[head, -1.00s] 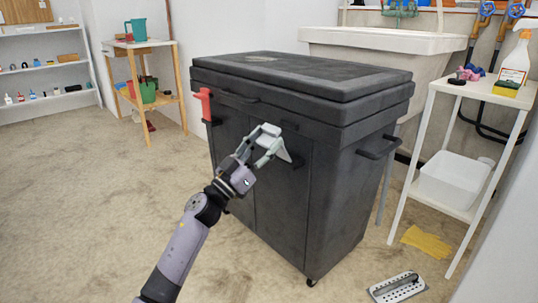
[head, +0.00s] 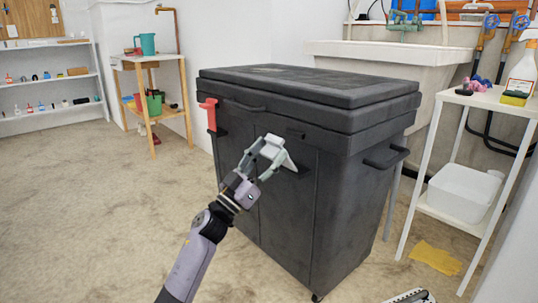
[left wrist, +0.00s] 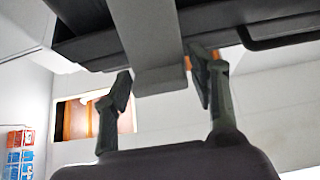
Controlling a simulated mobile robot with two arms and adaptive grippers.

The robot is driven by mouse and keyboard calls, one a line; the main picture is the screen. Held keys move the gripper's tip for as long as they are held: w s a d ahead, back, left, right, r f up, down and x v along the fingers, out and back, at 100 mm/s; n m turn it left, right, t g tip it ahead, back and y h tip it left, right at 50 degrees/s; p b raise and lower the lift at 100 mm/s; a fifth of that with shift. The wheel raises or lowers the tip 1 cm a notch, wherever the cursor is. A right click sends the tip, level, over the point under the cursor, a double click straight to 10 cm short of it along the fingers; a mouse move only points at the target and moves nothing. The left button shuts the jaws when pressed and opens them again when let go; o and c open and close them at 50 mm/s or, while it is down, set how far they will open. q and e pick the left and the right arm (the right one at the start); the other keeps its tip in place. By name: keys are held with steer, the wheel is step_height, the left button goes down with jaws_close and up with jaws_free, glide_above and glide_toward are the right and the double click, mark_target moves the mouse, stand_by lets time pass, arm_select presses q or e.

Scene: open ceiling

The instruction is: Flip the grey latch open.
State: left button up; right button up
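The grey latch (left wrist: 157,50) hangs on the front of a black lidded chest (head: 345,205). In the left wrist view it is a flat grey bar between my fingers. In the head view a light grey piece of it (head: 286,161) shows just beyond my fingers, which partly cover it. My left gripper (head: 270,152) is at the chest's front, below the lid. It also shows in the left wrist view (left wrist: 161,84), open, with one finger on each side of the latch and gaps visible. My right gripper is not in view.
A red handle (head: 209,113) sticks out at the chest's left front corner. A black bar handle (head: 387,157) is on its right side. A white shelf stand (head: 490,98) and a sink (head: 395,55) stand to the right. The floor at left is clear.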

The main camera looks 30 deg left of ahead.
arm_select(q)
steer(key=shift+o, duration=0.8)
steer(key=v, duration=1.2)
